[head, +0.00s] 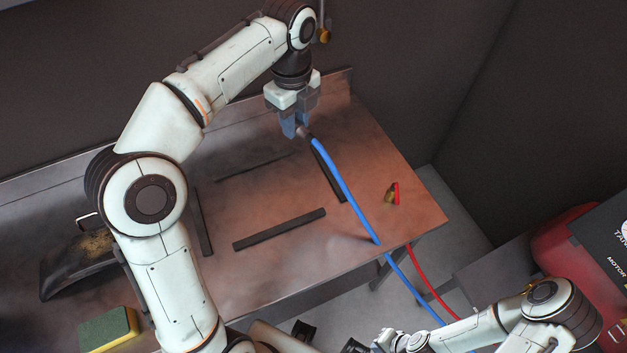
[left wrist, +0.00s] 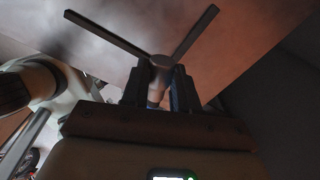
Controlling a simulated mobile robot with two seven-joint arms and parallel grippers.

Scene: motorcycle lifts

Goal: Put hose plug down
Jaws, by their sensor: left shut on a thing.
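My left gripper (head: 297,130) is shut on the hose plug (head: 305,132) at the end of a blue hose (head: 340,185). It holds the plug over the back part of the metal table (head: 330,245). The hose runs down from the plug across the table and over its front edge. In the left wrist view the plug (left wrist: 160,63) sits between the two dark fingers of the gripper (left wrist: 158,88), with the tabletop behind it. My right gripper (head: 385,341) is low in the head view, off the table; its jaws are too small to read.
Dark bars (head: 280,230) lie on the table. A brass and red fitting (head: 392,194) lies near the right edge. A red hose (head: 432,280) hangs off the front. A black curved part (head: 75,265) and a sponge (head: 110,330) are at left. A raised lip runs along the back.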

